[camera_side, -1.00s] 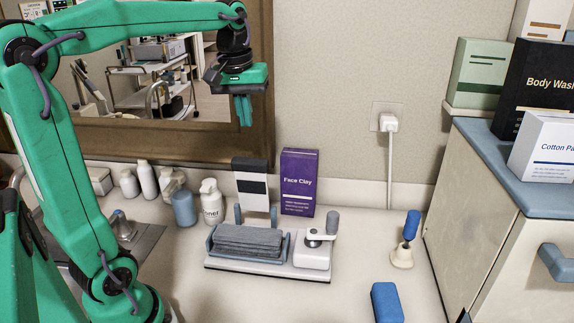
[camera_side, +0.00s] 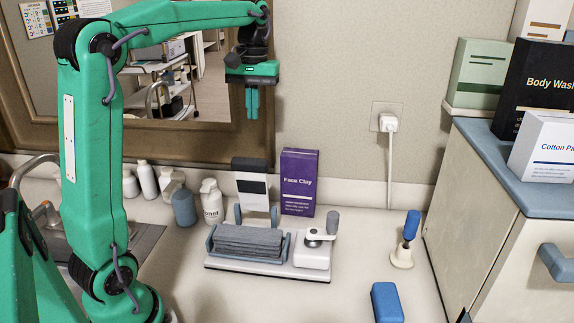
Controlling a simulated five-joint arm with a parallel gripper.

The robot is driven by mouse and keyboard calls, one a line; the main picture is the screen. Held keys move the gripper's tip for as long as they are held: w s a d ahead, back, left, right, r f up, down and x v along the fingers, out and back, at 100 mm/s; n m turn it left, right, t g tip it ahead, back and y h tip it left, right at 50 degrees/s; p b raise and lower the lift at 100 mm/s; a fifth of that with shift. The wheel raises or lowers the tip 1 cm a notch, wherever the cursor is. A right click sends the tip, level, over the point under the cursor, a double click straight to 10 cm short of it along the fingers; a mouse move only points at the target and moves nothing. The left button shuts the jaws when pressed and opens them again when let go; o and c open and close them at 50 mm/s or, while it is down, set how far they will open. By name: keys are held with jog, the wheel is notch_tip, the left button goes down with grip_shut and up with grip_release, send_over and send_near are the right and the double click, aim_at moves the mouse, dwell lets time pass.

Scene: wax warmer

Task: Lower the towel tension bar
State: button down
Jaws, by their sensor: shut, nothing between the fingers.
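A white device (camera_side: 265,272) stands on the counter, with folded grey towels (camera_side: 248,242) in a cradle with blue-grey ends. Behind the towels a flat dark-and-white piece (camera_side: 252,188) stands upright, with blue-grey posts near its foot; it appears to be the raised tension bar, but I cannot tell for sure. A white lever with a grey knob (camera_side: 333,222) sits on the right end of the device. My gripper (camera_side: 252,117) points down, shut and empty, high above the device and in front of the mirror frame. It touches nothing.
A purple Face Clay box (camera_side: 299,182) stands behind the device. Bottles, including a white one (camera_side: 212,203), stand to the left.

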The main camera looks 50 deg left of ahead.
aim_at(252, 159)
notch_tip(252, 159, down, 9)
jog(key=shift+s+d, duration=0.25)
jog(key=shift+s, duration=0.05)
jog(key=shift+s+d, duration=0.1)
dwell(0.7)
jog(key=shift+s+d+f+t, duration=0.1)
jog(key=shift+s+d+t, duration=0.6)
jog(key=shift+s+d, duration=0.2)
jog(key=s+d+f, duration=1.1)
jog(key=f, duration=0.3)
jog(key=shift+s+f, duration=0.2)
jog(key=shift+f, duration=0.1)
jog(key=shift+r, duration=0.1)
dwell(0.8)
